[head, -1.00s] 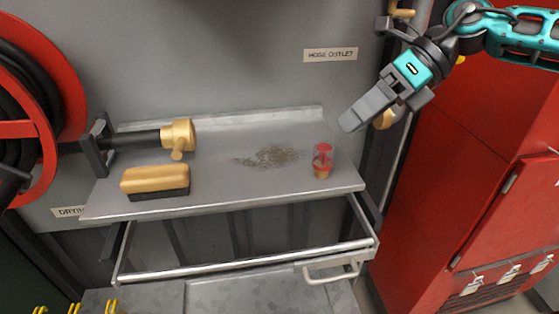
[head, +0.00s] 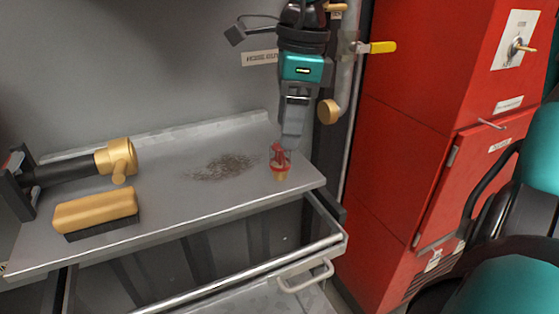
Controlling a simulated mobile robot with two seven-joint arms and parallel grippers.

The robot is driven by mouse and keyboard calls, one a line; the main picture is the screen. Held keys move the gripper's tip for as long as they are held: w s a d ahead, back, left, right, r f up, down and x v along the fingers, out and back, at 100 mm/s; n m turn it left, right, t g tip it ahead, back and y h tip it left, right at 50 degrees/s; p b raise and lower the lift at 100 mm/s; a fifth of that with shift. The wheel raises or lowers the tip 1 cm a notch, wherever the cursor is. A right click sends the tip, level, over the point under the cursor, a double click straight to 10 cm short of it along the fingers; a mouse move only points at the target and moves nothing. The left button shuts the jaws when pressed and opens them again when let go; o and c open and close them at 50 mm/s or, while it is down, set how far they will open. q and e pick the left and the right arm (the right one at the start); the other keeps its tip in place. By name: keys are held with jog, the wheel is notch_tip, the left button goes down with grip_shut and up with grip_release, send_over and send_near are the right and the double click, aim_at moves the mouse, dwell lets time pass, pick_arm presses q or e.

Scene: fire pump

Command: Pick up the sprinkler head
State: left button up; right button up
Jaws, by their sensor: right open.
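The sprinkler head (head: 280,172) stands upright near the right end of the grey shelf (head: 160,214). I cannot tell whether a fingertip touches the sprinkler head. My left gripper is not in view.
A brass nozzle (head: 121,158) on a dark bracket and a yellow brush (head: 95,210) are at the shelf's left. A dark debris patch (head: 222,167) lies mid-shelf. A pipe with a yellow-handled valve (head: 382,47) and a red cabinet (head: 400,150) stand to the right.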

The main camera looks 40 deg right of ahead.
jog(key=f, duration=0.3)
jog(key=w+f, duration=0.1)
jog(key=shift+a+f+b, duration=0.15)
jog(key=shift+a+b, duration=0.15)
jog(key=shift+a, duration=0.05)
jog(key=shift+w+f, duration=0.1)
jog(key=shift+f, duration=0.45)
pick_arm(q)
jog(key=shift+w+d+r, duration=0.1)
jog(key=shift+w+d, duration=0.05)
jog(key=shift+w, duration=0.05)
pick_arm(e)
jog(key=shift+c, duration=0.4)
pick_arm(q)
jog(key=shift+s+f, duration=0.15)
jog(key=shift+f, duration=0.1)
pick_arm(e)
jog(key=c, duration=1.1)
jog(key=shift+r, duration=0.15)
pick_arm(q)
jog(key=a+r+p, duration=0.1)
jog(key=p, duration=0.1)
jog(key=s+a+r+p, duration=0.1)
jog(key=p, duration=0.2)
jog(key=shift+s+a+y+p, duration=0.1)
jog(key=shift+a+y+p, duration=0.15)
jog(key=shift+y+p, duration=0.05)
pick_arm(e)
notch_tip(320, 180, up, 28)
jog(key=shift+f, duration=0.1)
